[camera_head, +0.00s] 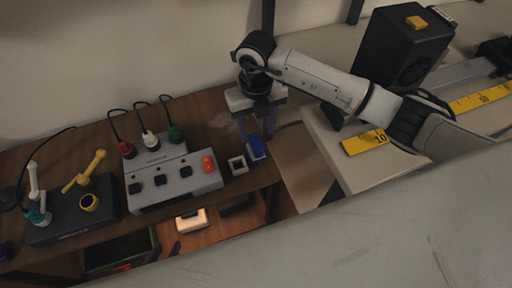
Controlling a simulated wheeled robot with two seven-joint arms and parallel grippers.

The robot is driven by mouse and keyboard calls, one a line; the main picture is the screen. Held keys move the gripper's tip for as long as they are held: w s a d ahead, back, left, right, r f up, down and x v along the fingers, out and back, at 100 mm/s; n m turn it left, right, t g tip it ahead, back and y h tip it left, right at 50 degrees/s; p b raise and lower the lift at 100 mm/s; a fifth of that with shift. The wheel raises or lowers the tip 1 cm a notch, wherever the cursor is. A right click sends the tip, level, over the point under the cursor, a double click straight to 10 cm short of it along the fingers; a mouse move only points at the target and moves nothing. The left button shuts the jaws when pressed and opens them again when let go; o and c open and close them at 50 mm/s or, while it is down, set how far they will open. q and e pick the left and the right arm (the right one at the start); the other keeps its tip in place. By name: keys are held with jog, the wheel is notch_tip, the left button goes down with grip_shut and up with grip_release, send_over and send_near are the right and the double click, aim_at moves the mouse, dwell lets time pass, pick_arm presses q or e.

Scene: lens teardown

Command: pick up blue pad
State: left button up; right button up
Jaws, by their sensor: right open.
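The blue pad (257,149) is a small dark blue block near the right end of the brown wooden bench. My right gripper (257,132) reaches in from the right and points down just above the pad. Its bluish fingers are apart, with the pad just below them. I cannot tell whether either finger touches the pad. My left gripper does not show clearly anywhere in this view.
A small pale square frame (238,165) lies close left of the pad. A grey control box (172,180) with cables and a black station (73,210) stand further left. The bench (205,135) ends just right of the pad.

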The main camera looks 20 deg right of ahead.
aim_at(256, 142)
notch_tip(256, 142, down, 6)
jog(key=shift+s+a+f, duration=0.1)
jog(key=shift+f, duration=0.15)
jog(key=shift+c, duration=0.3)
jog(key=c, duration=1.1)
